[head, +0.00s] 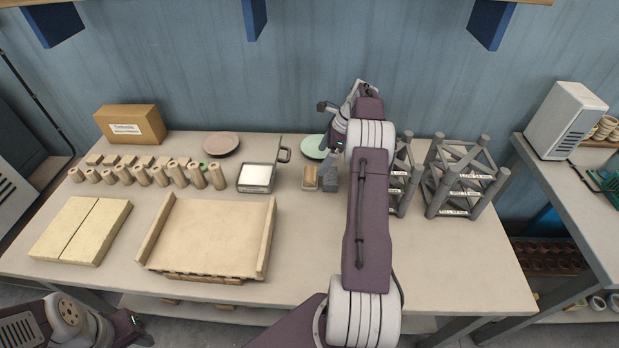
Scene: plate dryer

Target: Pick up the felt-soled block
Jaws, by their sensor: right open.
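A small tan wooden block (310,176), which looks like the felt-soled block, stands near the middle of the table, right of the white-topped tray. Its sole is too small to make out. My right gripper (325,183) is open and points down close to the block's right side. I cannot tell if a finger touches the block. My right arm covers the area to the right of it. Part of my left arm shows at the bottom left, with its jaws out of view.
A white-topped tray with a handle (257,177) and a green plate (314,147) are close by. Several wooden cylinders (180,174) stand at the left. A wooden tray (208,238) lies in front. Grey racks (462,178) stand at the right.

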